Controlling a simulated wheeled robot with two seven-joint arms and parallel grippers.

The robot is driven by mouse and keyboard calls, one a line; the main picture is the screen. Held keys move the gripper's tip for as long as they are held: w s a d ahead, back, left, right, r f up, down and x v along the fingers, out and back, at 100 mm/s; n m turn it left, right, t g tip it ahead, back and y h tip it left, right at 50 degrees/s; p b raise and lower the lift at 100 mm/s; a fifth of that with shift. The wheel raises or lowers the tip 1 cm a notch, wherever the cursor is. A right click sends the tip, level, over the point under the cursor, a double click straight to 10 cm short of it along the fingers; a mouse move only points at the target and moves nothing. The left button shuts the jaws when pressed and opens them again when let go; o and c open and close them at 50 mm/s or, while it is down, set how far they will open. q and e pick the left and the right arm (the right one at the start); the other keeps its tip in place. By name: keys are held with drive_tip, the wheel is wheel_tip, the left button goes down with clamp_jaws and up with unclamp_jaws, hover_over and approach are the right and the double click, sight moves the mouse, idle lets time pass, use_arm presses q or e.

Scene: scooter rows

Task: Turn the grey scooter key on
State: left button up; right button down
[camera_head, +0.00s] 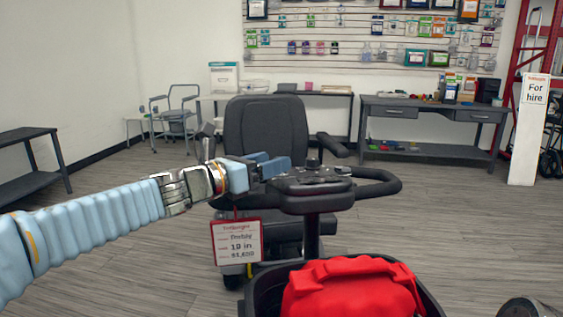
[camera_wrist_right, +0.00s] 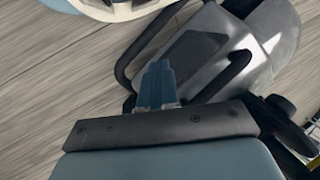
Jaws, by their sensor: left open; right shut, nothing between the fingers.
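A dark scooter stands ahead in the head view, with a black seat (camera_head: 266,128) and a tiller console (camera_head: 312,184) with a looped handlebar (camera_head: 380,186). A small dark knob (camera_head: 312,163) stands up on the console. I cannot make out the key. My left gripper (camera_head: 278,163) is open at the left end of the console, its blue fingers pointing right. I cannot tell whether it touches the console. My right gripper (camera_wrist_right: 160,72) is shut and empty in the right wrist view. Beyond it is a grey body (camera_wrist_right: 205,55) with black bars, perhaps part of a scooter.
A red bag (camera_head: 352,286) sits in a black basket (camera_head: 266,292) in front of the tiller. A price tag (camera_head: 237,241) hangs below my left gripper. A workbench (camera_head: 435,108) and a "For hire" sign (camera_head: 530,130) stand behind.

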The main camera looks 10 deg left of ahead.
use_arm(q)
drive_tip(key=shift+x, duration=1.85)
drive_tip(key=c, duration=1)
